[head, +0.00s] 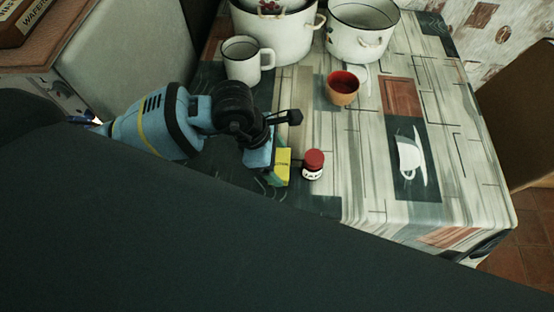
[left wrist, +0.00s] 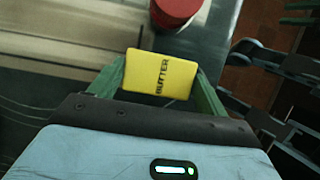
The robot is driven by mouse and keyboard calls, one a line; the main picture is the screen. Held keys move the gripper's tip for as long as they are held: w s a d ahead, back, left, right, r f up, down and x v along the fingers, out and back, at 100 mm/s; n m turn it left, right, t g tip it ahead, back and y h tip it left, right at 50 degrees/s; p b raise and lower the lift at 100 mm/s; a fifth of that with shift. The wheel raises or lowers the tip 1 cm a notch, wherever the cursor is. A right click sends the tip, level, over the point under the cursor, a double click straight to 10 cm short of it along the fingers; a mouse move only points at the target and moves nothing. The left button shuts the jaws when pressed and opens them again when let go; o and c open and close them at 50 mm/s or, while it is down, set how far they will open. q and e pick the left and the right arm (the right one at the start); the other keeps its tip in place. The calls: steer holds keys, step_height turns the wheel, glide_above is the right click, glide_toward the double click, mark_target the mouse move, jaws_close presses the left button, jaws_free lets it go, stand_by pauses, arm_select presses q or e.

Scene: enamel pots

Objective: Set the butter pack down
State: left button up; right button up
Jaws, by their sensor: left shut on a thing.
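The yellow butter pack (head: 282,163) is at my left gripper (head: 277,172), over the near part of the patterned table. In the left wrist view the butter pack (left wrist: 160,75) sits between the two green fingers (left wrist: 160,82), with its dark lettering facing the camera. The left gripper is shut on it. The pack's underside is hidden, so I cannot tell whether it touches the tabletop. My right gripper does not show in the head view.
A small jar with a red lid (head: 314,164) stands just right of the pack. An orange cup (head: 343,92), a white mug (head: 242,62) and white enamel pots (head: 362,40) stand farther back. The table's right part (head: 456,170) is clear.

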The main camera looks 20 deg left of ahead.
arm_select(q)
step_height(320, 180, up, 3)
steer(key=shift+w+f, duration=0.1)
steer(key=shift+f, duration=0.1)
steer(key=s+d+r, duration=0.1)
steer(key=s+d, duration=0.8)
steer(key=s, duration=0.4)
steer(key=shift+d+r+b, duration=0.2)
steer(key=shift+d+b, duration=0.05)
steer(key=shift+b, duration=0.2)
steer(key=shift+s, duration=0.1)
